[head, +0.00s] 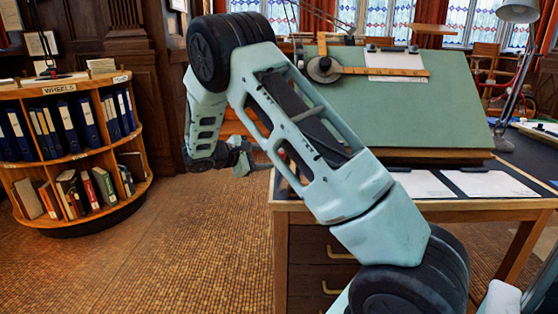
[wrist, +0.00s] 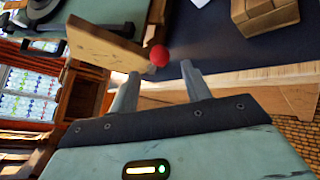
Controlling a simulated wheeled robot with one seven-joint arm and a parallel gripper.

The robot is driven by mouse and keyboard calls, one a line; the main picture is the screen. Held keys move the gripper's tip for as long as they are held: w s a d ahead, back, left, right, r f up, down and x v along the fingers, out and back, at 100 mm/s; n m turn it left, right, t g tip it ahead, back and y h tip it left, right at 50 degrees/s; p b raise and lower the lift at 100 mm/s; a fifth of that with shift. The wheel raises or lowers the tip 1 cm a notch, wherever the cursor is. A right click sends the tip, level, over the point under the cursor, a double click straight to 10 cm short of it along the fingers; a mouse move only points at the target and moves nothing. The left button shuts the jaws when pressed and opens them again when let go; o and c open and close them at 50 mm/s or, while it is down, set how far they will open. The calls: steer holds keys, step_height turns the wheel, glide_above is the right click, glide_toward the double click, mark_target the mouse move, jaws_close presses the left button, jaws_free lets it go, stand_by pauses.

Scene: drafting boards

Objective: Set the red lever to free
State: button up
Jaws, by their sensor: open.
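The red lever's round red knob (wrist: 159,55) shows in the wrist view, beside the end of a pale wooden board (wrist: 105,45). My gripper (wrist: 161,69) is open, with one finger on each side of the picture below the knob. The knob appears in line with the gap, just past the fingertips. I cannot tell whether either finger touches it. The lever's stem and any position marks cannot be made out. In the head view my gripper (head: 244,163) is beside the left edge of the drafting desk, and I cannot see the knob there.
The wrist view shows a wooden block (wrist: 265,12) on the dark desktop (wrist: 220,45) and the desk's wooden edge (wrist: 240,84). In the head view a green tilted board (head: 440,105) stands on the desk, a round bookshelf (head: 75,155) is at left, and the floor between is clear.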

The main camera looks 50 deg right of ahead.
steer(key=x, duration=0.7)
steer(key=shift+b, duration=0.3)
